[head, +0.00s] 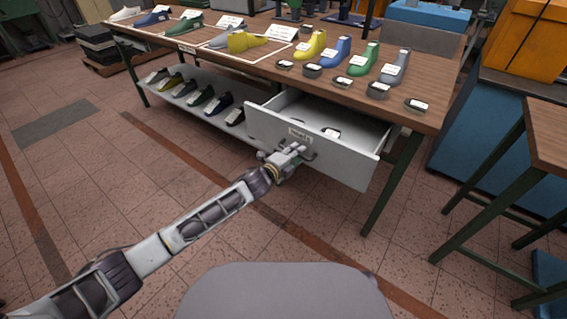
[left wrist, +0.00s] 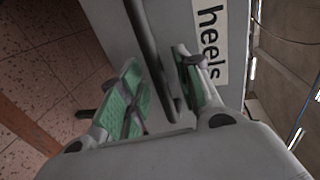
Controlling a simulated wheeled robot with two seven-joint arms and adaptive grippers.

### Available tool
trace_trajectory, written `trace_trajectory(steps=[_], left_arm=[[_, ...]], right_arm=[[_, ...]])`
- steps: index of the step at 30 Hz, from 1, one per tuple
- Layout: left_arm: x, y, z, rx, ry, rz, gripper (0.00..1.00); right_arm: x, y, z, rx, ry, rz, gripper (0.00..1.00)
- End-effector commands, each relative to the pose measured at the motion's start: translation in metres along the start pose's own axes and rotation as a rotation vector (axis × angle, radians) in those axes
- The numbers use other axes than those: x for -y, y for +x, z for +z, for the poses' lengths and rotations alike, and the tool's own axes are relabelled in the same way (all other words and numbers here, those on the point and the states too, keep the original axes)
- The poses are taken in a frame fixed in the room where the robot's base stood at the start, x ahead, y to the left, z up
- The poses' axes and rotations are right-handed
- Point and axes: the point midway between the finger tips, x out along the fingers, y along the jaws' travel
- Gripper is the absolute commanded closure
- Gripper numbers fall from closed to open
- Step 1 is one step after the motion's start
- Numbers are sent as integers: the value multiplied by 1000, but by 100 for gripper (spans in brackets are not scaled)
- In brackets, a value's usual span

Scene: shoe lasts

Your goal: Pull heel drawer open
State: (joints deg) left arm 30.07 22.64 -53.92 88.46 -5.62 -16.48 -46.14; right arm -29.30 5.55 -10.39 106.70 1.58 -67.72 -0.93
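The heel drawer (head: 312,147) is a pale grey drawer under the wooden bench top, and it stands pulled out with its inside showing. A few dark, white-tagged pieces (head: 331,132) lie in it. Its front carries a white label reading "heels" (left wrist: 208,40). The dark bar handle (left wrist: 148,45) runs between the green-padded fingers of my left gripper (left wrist: 158,80) in the left wrist view. In the head view my left gripper (head: 290,158) is at the drawer front, on the handle, hiding most of it. My right gripper is not in view.
The bench top (head: 440,103) holds coloured shoe lasts and several small tagged pieces along its front edge. A lower shelf (head: 180,88) with dark shoes is left of the drawer. A green-legged table (head: 548,135) stands at right. Tiled floor before the drawer is clear.

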Motion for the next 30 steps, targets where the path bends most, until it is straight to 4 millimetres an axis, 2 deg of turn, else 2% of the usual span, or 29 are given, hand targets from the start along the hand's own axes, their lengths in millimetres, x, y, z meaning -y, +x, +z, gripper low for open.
trace_trajectory(steps=[11, 30], left_arm=[[-1, -27, 0, 0, 1, 1, 66], [-1, -90, 0, 0, 1, 2, 66]], right_arm=[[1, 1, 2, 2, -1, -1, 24], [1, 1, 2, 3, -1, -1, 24]])
